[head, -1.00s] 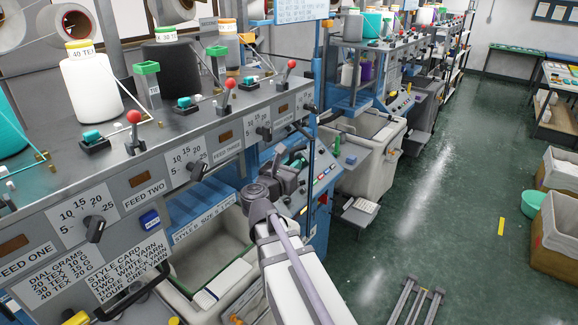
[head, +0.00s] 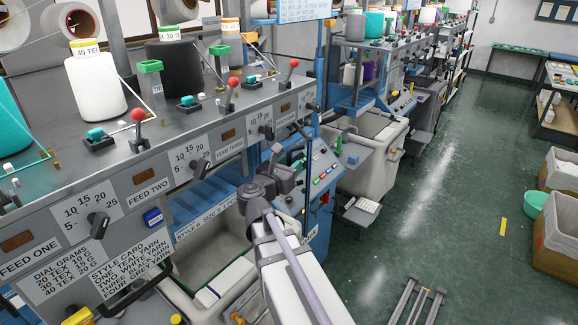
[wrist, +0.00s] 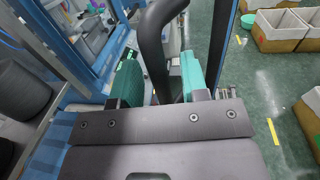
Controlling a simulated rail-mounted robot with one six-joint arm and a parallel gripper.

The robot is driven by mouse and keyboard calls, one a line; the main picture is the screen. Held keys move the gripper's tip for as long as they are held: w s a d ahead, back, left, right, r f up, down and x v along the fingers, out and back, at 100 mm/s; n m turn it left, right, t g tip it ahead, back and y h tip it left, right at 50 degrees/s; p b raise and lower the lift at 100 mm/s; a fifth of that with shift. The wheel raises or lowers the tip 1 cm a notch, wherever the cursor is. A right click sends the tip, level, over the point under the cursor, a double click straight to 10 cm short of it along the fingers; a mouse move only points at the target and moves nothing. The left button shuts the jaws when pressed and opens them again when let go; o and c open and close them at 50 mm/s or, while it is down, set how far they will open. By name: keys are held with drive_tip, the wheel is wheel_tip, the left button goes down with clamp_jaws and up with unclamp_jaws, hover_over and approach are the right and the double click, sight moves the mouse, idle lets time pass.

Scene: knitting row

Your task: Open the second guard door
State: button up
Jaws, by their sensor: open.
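In the wrist view my gripper (wrist: 160,75) has two green-padded fingers standing apart. A thick dark curved bar (wrist: 152,45), which looks like a door handle, rises between the pads. I cannot tell whether either pad touches it. A second dark upright bar (wrist: 221,45) stands just right of the right finger. In the head view the end of my arm (head: 283,172) is at the near machine, beside its control panel (head: 322,170). The fingers are hard to make out there. The second guard door's panel and its opening angle are not clear in either view.
Another black curved handle (head: 138,292) is at the lower left. An open grey bin (head: 215,250) lies below my arm. Red-knobbed levers (head: 232,83) and yarn cones (head: 95,85) stand on the machine top. The green floor (head: 450,190) to the right is mostly clear.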

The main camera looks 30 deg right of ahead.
drive_tip(key=v, duration=1)
drive_tip(key=shift+s+a, duration=0.2)
drive_tip(key=shift+a, duration=0.15)
drive_tip(key=shift+c, duration=0.4)
